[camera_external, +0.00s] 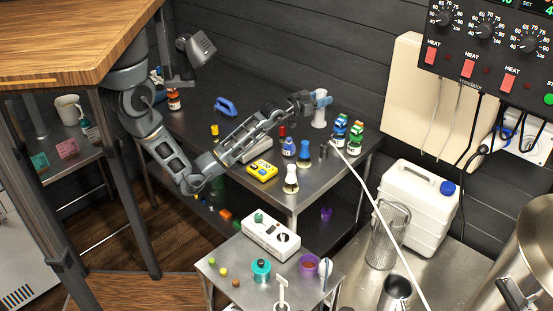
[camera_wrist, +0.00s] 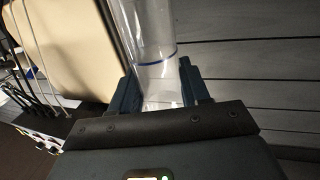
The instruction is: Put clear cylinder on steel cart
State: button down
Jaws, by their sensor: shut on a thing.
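The clear cylinder (camera_wrist: 150,45) is a transparent tube with a blue ring, and it stands between the fingers of my gripper (camera_wrist: 160,90) in the wrist view. In the external view my gripper (camera_external: 316,98) is shut on the cylinder (camera_external: 319,117) above the back right part of the dark steel table. I cannot tell whether the cylinder's base touches the tabletop. The small steel cart (camera_external: 236,285) stands in front of that table, lower in the picture, with several things on its top.
On the cart are a white device (camera_external: 270,236), a teal container (camera_external: 261,271), a purple cup (camera_external: 308,264) and small coloured pieces. Bottles with blue and green caps (camera_external: 340,128) stand close right of my gripper. A long pale rod (camera_external: 385,225) slants across the right side.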

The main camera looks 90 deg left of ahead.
jog(key=w+d+f+m+t+h, duration=0.15)
jog(key=w+d, duration=0.25)
jog(key=d, duration=0.5)
jog(key=w+d+m+h, duration=0.2)
jog(key=w+d+h, duration=0.15)
jog(key=d, duration=0.55)
jog(key=s+d+f+m+h, duration=0.1)
jog(key=d+f+h, duration=0.1)
jog(key=d+f, duration=0.55)
jog(key=s+d+f+m+h, duration=0.15)
jog(key=d+f, duration=0.35)
jog(key=d, duration=0.6)
jog(key=s+d+r+m+h+b, duration=0.1)
jog(key=s+d+r+h+b, duration=0.1)
jog(key=s+d, duration=0.8)
jog(key=s+d+r+m+h+b, duration=0.25)
jog(key=s+d, duration=0.55)
jog(key=d, duration=0.4)
jog(key=s+d+f+h+b, duration=0.1)
jog(key=s+d+b, duration=0.35)
jog(key=s, duration=0.55)
notch_tip(320, 180, down, 8)
jog(key=shift+s+d+r, duration=0.15)
jog(key=shift+s, duration=0.15)
